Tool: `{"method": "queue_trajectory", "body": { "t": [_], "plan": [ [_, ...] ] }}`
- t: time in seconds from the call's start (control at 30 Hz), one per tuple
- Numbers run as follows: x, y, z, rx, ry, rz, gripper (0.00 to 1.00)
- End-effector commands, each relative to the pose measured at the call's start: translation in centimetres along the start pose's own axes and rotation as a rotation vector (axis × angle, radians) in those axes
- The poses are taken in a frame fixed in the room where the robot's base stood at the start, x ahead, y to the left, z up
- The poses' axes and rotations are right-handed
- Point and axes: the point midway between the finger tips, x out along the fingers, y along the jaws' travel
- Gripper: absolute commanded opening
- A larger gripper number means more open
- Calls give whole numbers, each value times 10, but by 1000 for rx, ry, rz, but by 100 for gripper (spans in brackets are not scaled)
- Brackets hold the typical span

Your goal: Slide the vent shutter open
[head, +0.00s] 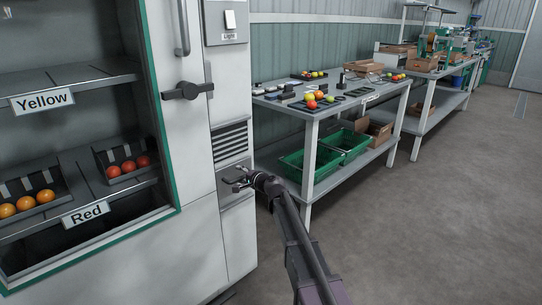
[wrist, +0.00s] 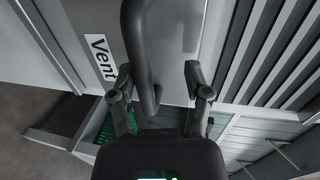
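The vent shutter (head: 236,198) is a light grey panel low on the cabinet's narrow right-hand column, just below the dark vent slats (head: 230,142). In the wrist view, the shutter (wrist: 178,30) carries a "Vent" label (wrist: 101,58) and a dark bar handle (wrist: 138,45). My gripper (head: 238,181) is at the shutter's front in the head view. In the wrist view, my gripper (wrist: 158,80) is open, with the handle between its fingers, nearer the left finger. A gap shows between the handle and the right finger. Whether the left finger touches the handle is unclear.
A dark door lever (head: 188,91) and a light switch (head: 230,19) are above. A workbench (head: 312,112) with green crates (head: 307,166) beneath stands right. The floor at right is clear.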

Motion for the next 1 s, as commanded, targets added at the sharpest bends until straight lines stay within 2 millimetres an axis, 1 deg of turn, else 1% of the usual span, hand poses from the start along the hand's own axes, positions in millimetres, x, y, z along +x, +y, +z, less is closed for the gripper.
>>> {"method": "queue_trajectory", "body": {
  "t": [0.03, 1.0],
  "plan": [
    [-2, -10, 0, 1, 1, -1, 57],
    [-18, -90, -1, 2, 2, -2, 57]
  ]
}}
